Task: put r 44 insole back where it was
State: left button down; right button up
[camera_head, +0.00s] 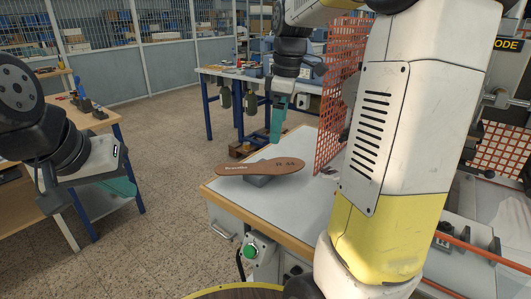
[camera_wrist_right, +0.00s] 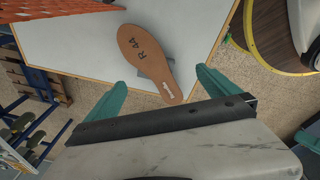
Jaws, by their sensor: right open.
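The brown insole (camera_head: 262,168) marked R 44 lies flat on a small grey block (camera_head: 259,180) on the white-topped table (camera_head: 305,207). In the right wrist view the insole (camera_wrist_right: 147,58) lies beyond my fingertips, its narrower, maker-marked end towards me and the block (camera_wrist_right: 157,68) partly under it. My right gripper (camera_head: 277,122) hangs above and behind the insole; its teal fingers are apart with nothing between them, as the right wrist view (camera_wrist_right: 162,82) shows. My left gripper (camera_head: 122,188) is off to the left, away from the insole; its finger gap is not clear.
An orange mesh guard (camera_head: 338,95) stands behind the table's right part. A green button box (camera_head: 252,252) is on the table's front side. A wooden bench (camera_head: 102,122) is at left and a blue-legged bench (camera_head: 228,74) at the back. Open floor lies between them.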

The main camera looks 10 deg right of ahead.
jog(key=s+a+f+m+t, duration=0.1)
jog(key=s+a+m+t, duration=0.1)
jog(key=s+m, duration=0.4)
jog(key=s+a+m+t+y, duration=0.1)
jog(key=s+m, duration=0.5)
jog(key=s, duration=0.6)
jog(key=a+t, duration=0.1)
jog(key=a, duration=0.1)
jog(key=shift+s+a+f+t, duration=0.2)
jog(key=shift+a+f+t, duration=0.2)
